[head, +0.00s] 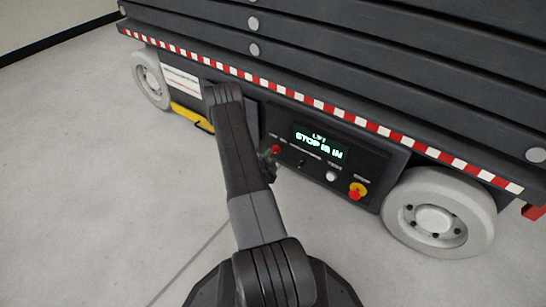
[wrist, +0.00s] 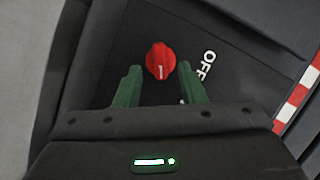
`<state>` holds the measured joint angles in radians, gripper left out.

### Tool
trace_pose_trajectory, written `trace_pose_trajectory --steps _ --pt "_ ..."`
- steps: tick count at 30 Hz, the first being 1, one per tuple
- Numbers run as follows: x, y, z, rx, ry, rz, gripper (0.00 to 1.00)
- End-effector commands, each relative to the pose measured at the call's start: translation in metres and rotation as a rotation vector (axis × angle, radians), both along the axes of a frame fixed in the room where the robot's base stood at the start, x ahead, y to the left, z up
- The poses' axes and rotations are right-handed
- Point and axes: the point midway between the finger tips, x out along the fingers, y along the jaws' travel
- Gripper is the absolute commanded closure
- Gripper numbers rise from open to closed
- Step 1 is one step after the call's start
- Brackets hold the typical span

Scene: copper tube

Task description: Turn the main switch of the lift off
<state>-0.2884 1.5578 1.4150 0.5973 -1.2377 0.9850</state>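The red rotary main switch (wrist: 160,62) is on the lift's dark panel in the wrist view, with a short white mark on its face. The lettering "OFF" (wrist: 207,65) is to its right; another label is partly hidden by a finger. My gripper (wrist: 159,68) is open, its two green fingers on either side of the switch in the picture, with a gap on each side. I cannot tell how deep the fingertips reach. In the head view the red switch (head: 276,149) shows just beside my gripper (head: 268,164), which is mostly hidden behind my arm.
The lift panel has a lit display (head: 319,145) reading "LIFT STOP IS IN", a small black knob (head: 301,162), a white button (head: 331,176) and a red stop button on yellow (head: 356,191). A wheel (head: 437,215) stands right of the panel. The floor (head: 90,190) at left is clear.

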Motion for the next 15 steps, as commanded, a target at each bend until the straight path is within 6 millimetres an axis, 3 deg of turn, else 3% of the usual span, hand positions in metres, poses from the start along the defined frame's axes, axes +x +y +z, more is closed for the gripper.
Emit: trace_pose_trajectory --steps 6,15 --pt "0.028 -0.008 -0.007 0.000 -0.001 -0.002 0.64" --pt "0.035 -0.011 -0.007 -0.001 0.001 0.000 0.64"
